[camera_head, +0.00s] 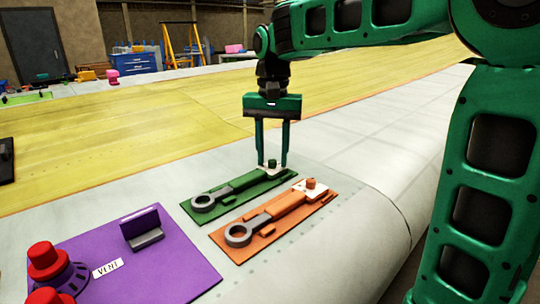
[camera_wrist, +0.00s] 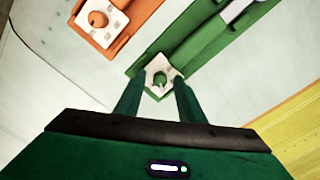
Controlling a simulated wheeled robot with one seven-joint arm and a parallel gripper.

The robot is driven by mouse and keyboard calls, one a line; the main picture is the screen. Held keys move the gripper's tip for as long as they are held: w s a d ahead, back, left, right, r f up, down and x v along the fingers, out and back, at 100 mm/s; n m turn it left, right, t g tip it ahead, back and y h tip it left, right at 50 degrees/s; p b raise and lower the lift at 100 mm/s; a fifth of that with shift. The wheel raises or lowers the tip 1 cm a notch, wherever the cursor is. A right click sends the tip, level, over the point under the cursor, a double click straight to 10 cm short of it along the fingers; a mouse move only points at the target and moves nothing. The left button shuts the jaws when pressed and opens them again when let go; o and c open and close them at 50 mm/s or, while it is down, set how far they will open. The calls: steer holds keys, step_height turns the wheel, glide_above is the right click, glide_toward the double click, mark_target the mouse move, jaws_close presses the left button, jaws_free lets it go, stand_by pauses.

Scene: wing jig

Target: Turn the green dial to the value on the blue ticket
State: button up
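The green dial (camera_head: 271,164) is a small dark green knob on a white plate at the far end of the green board (camera_head: 225,205), which also carries a torque wrench. In the wrist view the dial (camera_wrist: 160,80) lies between my fingertips. My gripper (camera_head: 272,163) points down with its fingers apart, one on each side of the dial. A gap shows around the knob, but I cannot tell whether a finger touches it. The dial's value is too small to read. I cannot make out a blue ticket in either view.
An orange board (camera_head: 275,222) with its own wrench and orange dial (camera_wrist: 97,19) lies close beside the green board. A purple board (camera_head: 190,275) at the front left holds a small upright stand (camera_head: 142,229), a white lettered label (camera_head: 107,268) and red knobs (camera_head: 44,257). The wing surface to the right is bare.

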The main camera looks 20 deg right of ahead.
mark_target(272, 160)
step_height(272, 160, up, 11)
steer(key=shift+f, duration=0.2)
stand_by(0.6)
